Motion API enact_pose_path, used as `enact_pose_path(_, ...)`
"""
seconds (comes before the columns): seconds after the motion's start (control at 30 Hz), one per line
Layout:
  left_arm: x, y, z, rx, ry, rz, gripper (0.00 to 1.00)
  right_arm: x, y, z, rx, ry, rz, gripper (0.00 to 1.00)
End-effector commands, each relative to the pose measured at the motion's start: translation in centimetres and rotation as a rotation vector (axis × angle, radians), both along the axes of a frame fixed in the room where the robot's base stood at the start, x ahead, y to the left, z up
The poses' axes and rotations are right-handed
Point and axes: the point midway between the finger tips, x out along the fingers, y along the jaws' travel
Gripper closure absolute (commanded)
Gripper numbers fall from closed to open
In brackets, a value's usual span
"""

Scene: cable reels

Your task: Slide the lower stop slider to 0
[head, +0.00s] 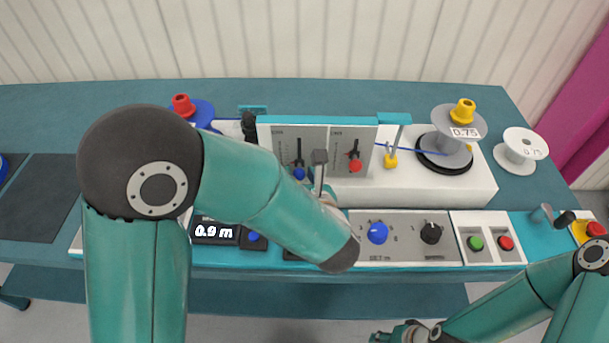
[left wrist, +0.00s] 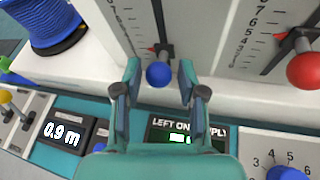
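The upright panel (head: 270,142) has two vertical sliders with scales; its headings are too small to read. The left slider has a blue knob (head: 299,174), also in the left wrist view (left wrist: 158,75), with a red pointer beside it near the low end of its visible track. The right slider has a red knob (head: 355,166). My left gripper (left wrist: 160,69) is open, its fingertips on either side of the blue knob, with a visible gap at each side. In the head view my left forearm hides most of it. My right gripper (head: 402,333) shows only partly at the bottom edge.
Behind the fingers a display (left wrist: 180,138) is partly hidden; another display (head: 213,231) reads 0.9 m. A blue dial (head: 377,233), black dial (head: 431,233), green button (head: 475,243) and red button (head: 505,243) sit at right. A grey reel (head: 452,143) stands behind.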

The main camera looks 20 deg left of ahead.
Motion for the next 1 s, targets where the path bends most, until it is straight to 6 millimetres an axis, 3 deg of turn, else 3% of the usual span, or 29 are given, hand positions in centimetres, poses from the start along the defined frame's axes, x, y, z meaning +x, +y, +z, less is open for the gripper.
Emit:
enact_pose_path(0.03, 0.0, 0.0, 0.0, 0.0, 0.0, 0.001, 0.73, 0.0, 0.0, 0.0, 0.0, 0.0, 0.0, 0.6)
enact_pose_path(0.2, 0.0, 0.1, 0.0, 0.0, 0.0, 0.001, 1.0, 0.0, 0.0, 0.0, 0.0, 0.0, 0.0, 0.6)
enact_pose_path(0.23, 0.0, 0.1, 0.0, 0.0, 0.0, 0.001, 1.0, 0.0, 0.0, 0.0, 0.0, 0.0, 0.0, 0.6)
enact_pose_path(0.27, 0.0, 0.1, 0.0, 0.0, 0.0, 0.001, 0.76, 0.0, 0.0, 0.0, 0.0, 0.0, 0.0, 0.6)
enact_pose_path(0.4, 0.0, 0.0, 0.0, -0.001, 0.0, 0.0, 0.99, 0.0, 0.0, 0.0, 0.0, 0.0, 0.0, 0.6)
enact_pose_path(1.0, 0.0, 0.0, -1.8, -0.001, 0.001, -0.001, 1.0, 0.0, 0.0, -1.8, 0.0, 0.0, 0.0, 0.6)
